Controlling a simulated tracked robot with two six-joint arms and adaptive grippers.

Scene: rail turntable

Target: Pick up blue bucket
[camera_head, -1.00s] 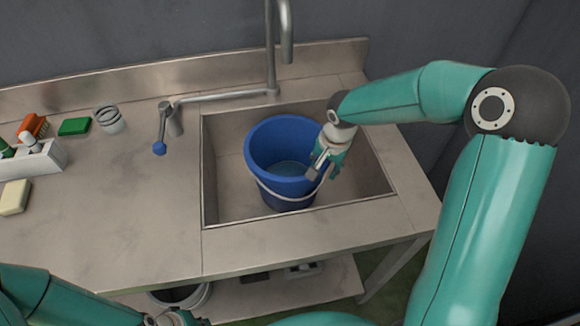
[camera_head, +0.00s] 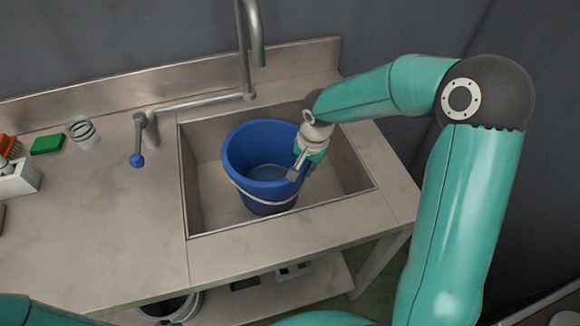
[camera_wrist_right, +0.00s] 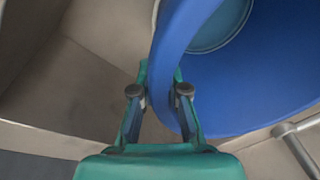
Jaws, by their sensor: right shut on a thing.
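The blue bucket (camera_head: 245,190) stands upright in the sink, with a white handle hanging low around its front. A lighter blue surface shows inside it; I cannot tell whether it is water. My right gripper (camera_head: 297,172) comes down over the bucket's right rim and is shut on it. In the right wrist view the fingers (camera_wrist_right: 160,95) sit either side of the bucket's blue wall (camera_wrist_right: 185,50). The far finger's contact is partly hidden by the wall. My left gripper is outside the frames.
A green sponge (camera_head: 47,145) and a grey cup (camera_head: 83,134) lie on the left counter. The counter's middle is clear.

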